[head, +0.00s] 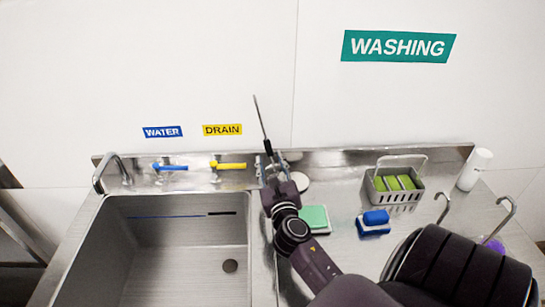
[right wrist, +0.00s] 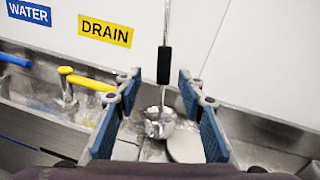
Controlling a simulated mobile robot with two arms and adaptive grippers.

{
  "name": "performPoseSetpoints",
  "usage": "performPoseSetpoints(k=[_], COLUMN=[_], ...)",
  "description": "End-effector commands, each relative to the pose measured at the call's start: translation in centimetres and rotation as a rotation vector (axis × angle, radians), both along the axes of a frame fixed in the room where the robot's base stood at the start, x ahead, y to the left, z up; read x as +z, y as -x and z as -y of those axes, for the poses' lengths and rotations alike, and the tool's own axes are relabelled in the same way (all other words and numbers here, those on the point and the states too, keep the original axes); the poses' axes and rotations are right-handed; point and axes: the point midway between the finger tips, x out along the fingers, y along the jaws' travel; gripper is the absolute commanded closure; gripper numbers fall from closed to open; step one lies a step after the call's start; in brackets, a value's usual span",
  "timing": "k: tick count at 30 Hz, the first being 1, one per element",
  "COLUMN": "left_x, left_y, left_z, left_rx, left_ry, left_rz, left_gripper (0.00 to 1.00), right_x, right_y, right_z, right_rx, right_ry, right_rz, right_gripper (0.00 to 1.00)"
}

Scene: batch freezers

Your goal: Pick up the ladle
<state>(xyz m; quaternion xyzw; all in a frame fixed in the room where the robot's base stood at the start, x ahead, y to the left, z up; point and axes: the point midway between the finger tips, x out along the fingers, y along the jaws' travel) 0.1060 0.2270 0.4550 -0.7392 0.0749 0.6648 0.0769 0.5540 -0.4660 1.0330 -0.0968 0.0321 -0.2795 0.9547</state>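The ladle (head: 265,123) stands upright, slightly tilted, behind the counter's sink edge. It has a thin metal shaft with a black grip (right wrist: 163,65). Its lower end meets a shiny metal piece (right wrist: 159,123); I cannot tell whether this is its bowl or a holder. My right gripper (head: 272,172) reaches in from the lower right, just in front of the ladle's lower part. In the right wrist view the right gripper (right wrist: 158,105) is open, blue pads apart, with the shiny piece seen between them and no pad visibly touching it. My left gripper is not in view.
The sink (head: 180,255) lies left, with blue (head: 170,167) and yellow (head: 228,165) valve handles behind it. A pale disc (right wrist: 187,143) sits right of the shiny piece. Green pad (head: 314,217), blue sponge (head: 375,217), basket (head: 407,198) and white bottle (head: 474,169) stand right.

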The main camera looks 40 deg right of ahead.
Motion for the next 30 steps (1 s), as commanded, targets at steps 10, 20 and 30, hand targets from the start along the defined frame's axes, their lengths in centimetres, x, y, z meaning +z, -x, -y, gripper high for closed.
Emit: performPoseSetpoints(k=[10, 20, 30], left_x=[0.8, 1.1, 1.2], left_y=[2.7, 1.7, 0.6], left_z=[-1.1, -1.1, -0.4], left_rx=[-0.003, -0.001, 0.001], left_ry=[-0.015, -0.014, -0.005], left_rz=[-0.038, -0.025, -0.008], left_gripper=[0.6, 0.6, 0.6], right_x=[0.0, -0.4, -0.4], right_y=[-3.1, -5.7, -5.7], right_z=[2.4, 4.3, 4.3], right_rx=[-0.002, -0.001, -0.001], right_ry=[-0.001, -0.002, -0.002], right_rz=[0.001, 0.001, 0.001], right_gripper=[0.64, 0.64, 0.78])
